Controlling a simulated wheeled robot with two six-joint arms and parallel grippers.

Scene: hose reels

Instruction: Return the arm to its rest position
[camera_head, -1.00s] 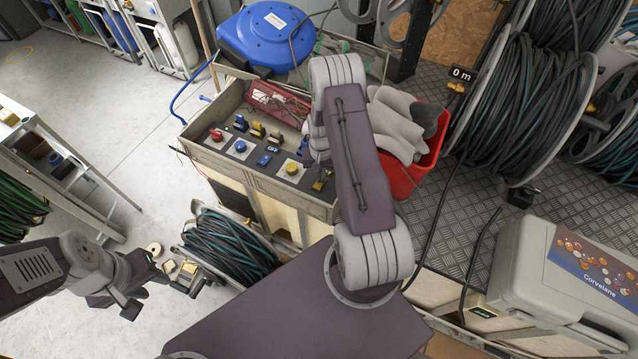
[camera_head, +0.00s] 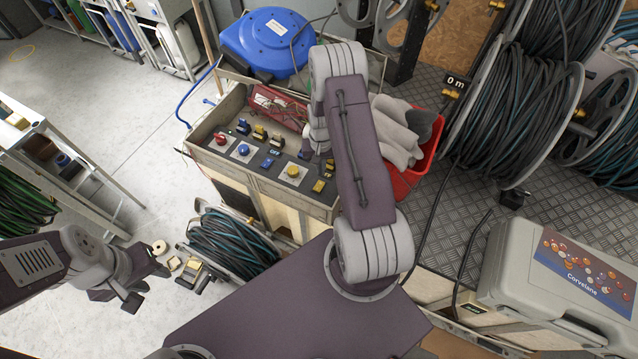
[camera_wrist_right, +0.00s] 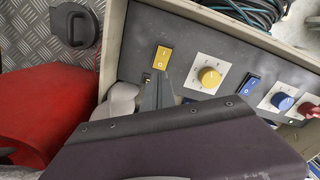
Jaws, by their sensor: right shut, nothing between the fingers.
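My right arm (camera_head: 362,165) is raised and bent in the middle of the head view, over the right side of the control box (camera_head: 262,185). Its gripper is mostly hidden behind the arm there. In the right wrist view the grey fingers of my right gripper (camera_wrist_right: 158,90) are shut and empty, in front of the panel near a yellow rocker switch (camera_wrist_right: 162,57) and a yellow knob (camera_wrist_right: 209,77). I cannot tell whether they touch the panel. My left gripper (camera_head: 147,286) is at lower left, its fingers apart and empty, above the floor.
A red bin (camera_head: 410,178) with grey gloves (camera_head: 392,135) stands right of the control box. Large hose reels (camera_head: 515,115) and a grey case (camera_head: 510,275) are further right. A blue reel (camera_head: 268,42) is behind. Open floor (camera_head: 120,110) lies left.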

